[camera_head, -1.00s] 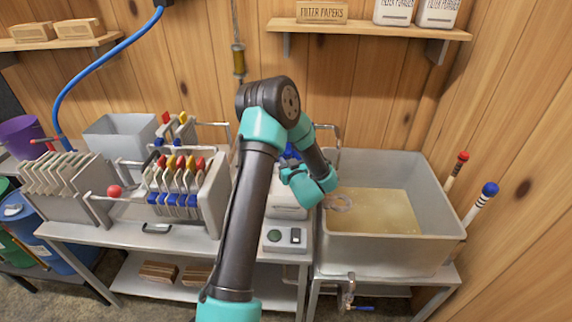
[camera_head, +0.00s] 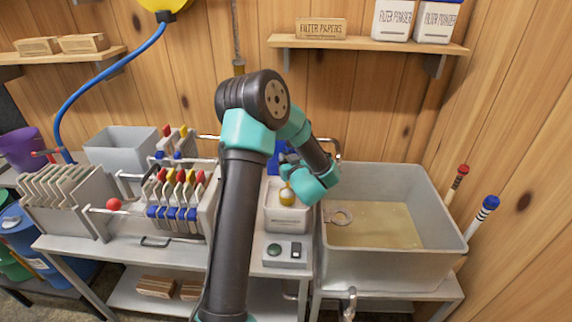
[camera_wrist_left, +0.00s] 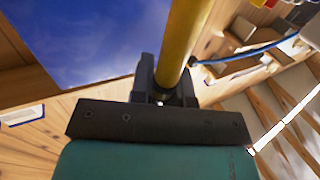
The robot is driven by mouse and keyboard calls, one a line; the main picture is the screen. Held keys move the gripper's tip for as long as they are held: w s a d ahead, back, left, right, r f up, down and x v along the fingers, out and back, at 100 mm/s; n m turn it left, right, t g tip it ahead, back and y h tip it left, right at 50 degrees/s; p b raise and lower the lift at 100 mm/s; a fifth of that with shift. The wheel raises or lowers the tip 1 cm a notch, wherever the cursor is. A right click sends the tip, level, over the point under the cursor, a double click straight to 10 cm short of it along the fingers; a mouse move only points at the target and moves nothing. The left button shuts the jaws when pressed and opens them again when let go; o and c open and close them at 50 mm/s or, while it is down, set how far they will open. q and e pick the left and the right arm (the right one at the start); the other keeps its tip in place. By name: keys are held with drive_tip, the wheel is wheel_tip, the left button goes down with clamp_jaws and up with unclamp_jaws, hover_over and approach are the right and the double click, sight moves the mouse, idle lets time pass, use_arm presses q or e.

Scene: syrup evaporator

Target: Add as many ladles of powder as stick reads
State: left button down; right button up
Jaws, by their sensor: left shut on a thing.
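My left gripper (camera_head: 286,172) is shut on a yellow rod-like handle (camera_wrist_left: 183,40), which stands between the fingers in the left wrist view. In the head view a rounded yellow piece (camera_head: 287,196) shows just below the gripper, in front of or over a white tub (camera_head: 288,222). A ladle bowl and the tub's inside cannot be made out. A blue-topped stick with dark bands (camera_head: 482,214) and a red-topped stick (camera_head: 457,182) lean at the tank's right side. Two white filter powder containers (camera_head: 393,20) stand on the shelf. My right gripper is not in view.
A large grey tank (camera_head: 392,275) holds yellowish liquid, with a ring-shaped thing (camera_head: 338,217) at its left. A filter press with coloured tabs (camera_head: 178,205) stands left of my arm. A small switch box (camera_head: 285,251) sits in front of the tub.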

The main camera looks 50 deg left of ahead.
use_arm(q)
wheel_tip(320, 180, up, 8)
drive_tip(key=shift+f, duration=0.25)
idle(0.5)
idle(1.4)
